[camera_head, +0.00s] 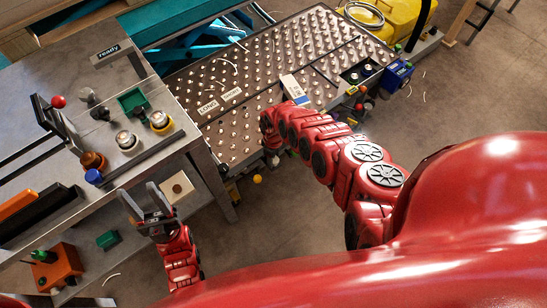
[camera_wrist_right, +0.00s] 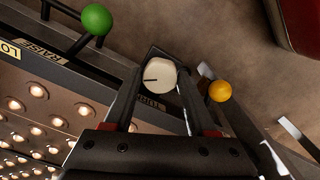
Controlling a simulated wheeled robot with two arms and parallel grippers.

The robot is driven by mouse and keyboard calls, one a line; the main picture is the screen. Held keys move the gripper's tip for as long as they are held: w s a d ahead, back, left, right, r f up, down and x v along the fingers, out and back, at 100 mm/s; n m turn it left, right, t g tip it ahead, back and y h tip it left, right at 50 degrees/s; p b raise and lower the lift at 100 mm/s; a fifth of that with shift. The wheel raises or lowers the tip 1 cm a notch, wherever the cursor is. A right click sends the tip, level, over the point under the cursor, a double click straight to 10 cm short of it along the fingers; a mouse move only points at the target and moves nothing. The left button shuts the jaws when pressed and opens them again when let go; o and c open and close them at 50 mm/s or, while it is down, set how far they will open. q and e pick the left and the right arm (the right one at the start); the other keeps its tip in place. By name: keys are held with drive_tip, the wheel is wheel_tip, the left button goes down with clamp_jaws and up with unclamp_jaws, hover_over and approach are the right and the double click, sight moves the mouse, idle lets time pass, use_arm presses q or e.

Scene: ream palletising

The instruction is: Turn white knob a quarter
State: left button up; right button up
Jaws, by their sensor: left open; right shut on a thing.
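The white knob (camera_wrist_right: 160,76) is round and carries a dark pointer line, which points left in the right wrist view. My right gripper (camera_wrist_right: 161,66) is shut on it, one finger on each side. In the head view my right arm reaches the near edge of the roller table, and the knob is hidden there. My left gripper (camera_head: 144,202) is open and empty beside the front edge of the grey workbench.
The ball-roller table (camera_head: 250,75) fills the back. A green ball-ended lever (camera_wrist_right: 97,19) and a yellow ball (camera_wrist_right: 220,91) flank the knob. The grey workbench (camera_head: 70,75) at left holds knobs and buttons. Open floor (camera_head: 460,105) lies to the right.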

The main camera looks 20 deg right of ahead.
drive_tip(key=shift+n+b, duration=0.35)
drive_tip(key=shift+n, duration=0.45)
drive_tip(key=shift+w+n, duration=0.1)
drive_tip(key=shift+n, duration=0.2)
drive_tip(key=o, duration=1.4)
drive_tip(key=shift+r, duration=0.1)
wheel_tip(320, 180, up, 17)
drive_tip(key=p, duration=1.4)
drive_tip(key=shift+r, duration=0.15)
